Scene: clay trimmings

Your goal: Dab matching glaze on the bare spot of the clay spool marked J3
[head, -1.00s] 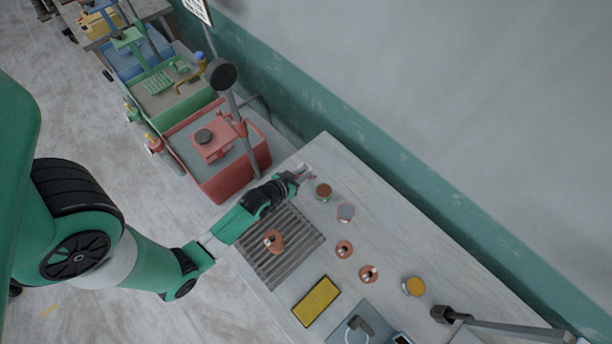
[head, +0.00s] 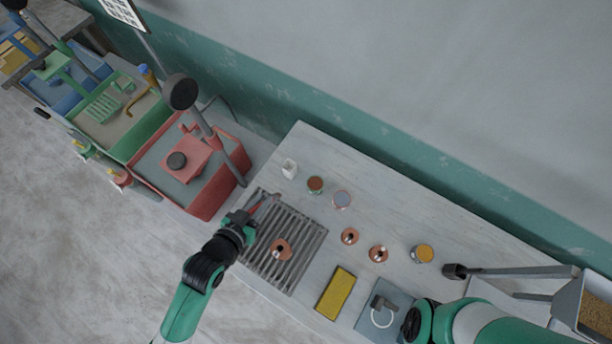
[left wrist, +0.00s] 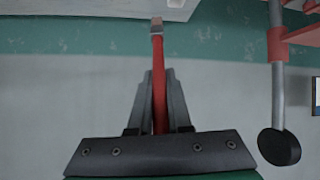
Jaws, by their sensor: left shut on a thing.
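My left gripper (head: 252,212) is shut on a red-handled brush (head: 265,205), above the upper left part of the slatted rack. In the left wrist view the brush's red handle (left wrist: 158,85) runs between the fingers to a pale end. One terracotta clay spool (head: 281,249) lies on the rack, right of and below the gripper. Two more spools, one (head: 349,236) and another (head: 378,254), stand on the bare table. Their marks are too small to read.
The slatted rack (head: 309,250) covers the table's left part. A white holder (head: 289,168) stands at the far corner. A yellow sponge (head: 336,292) and a grey mat (head: 370,318) with a dark tool lie in front. Red basin (head: 215,195) stands left.

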